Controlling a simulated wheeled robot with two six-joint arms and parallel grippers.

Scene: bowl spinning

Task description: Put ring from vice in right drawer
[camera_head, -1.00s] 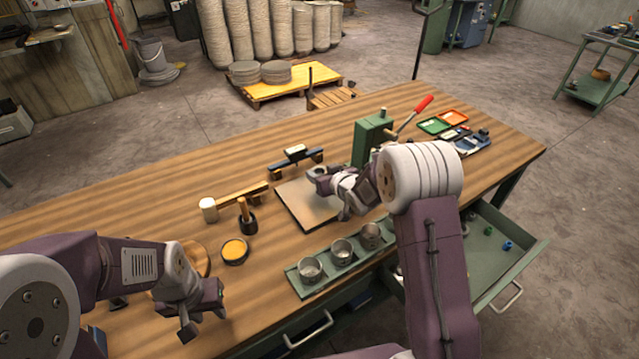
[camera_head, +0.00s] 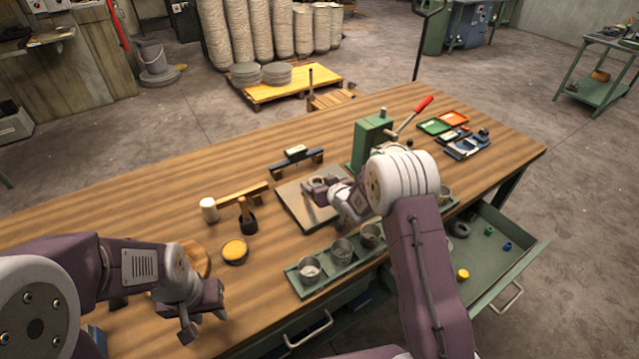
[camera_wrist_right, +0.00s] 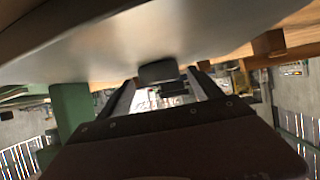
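My right gripper (camera_head: 316,189) is low over a grey metal plate (camera_head: 291,207) on the bench. In the right wrist view its fingers (camera_wrist_right: 165,92) stand apart, with a dark block (camera_wrist_right: 157,72) showing beyond the gap. I cannot tell whether a ring is at its fingertips. A dark ring (camera_head: 459,229) lies in the open right drawer (camera_head: 497,270). A blue-black vice-like tool (camera_head: 309,163) with a pale piece stands behind the plate. My left gripper (camera_head: 203,323) hangs over the front left of the bench, its fingers apart and empty.
A green press (camera_head: 366,146) with a red-handled lever (camera_head: 423,105) stands behind my right arm. A green rack of metal cups (camera_head: 310,268) lines the front edge. A mallet (camera_head: 209,209) and a yellow-filled bowl (camera_head: 235,251) are left. The drawer also holds a yellow cylinder (camera_head: 462,274) and small pieces.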

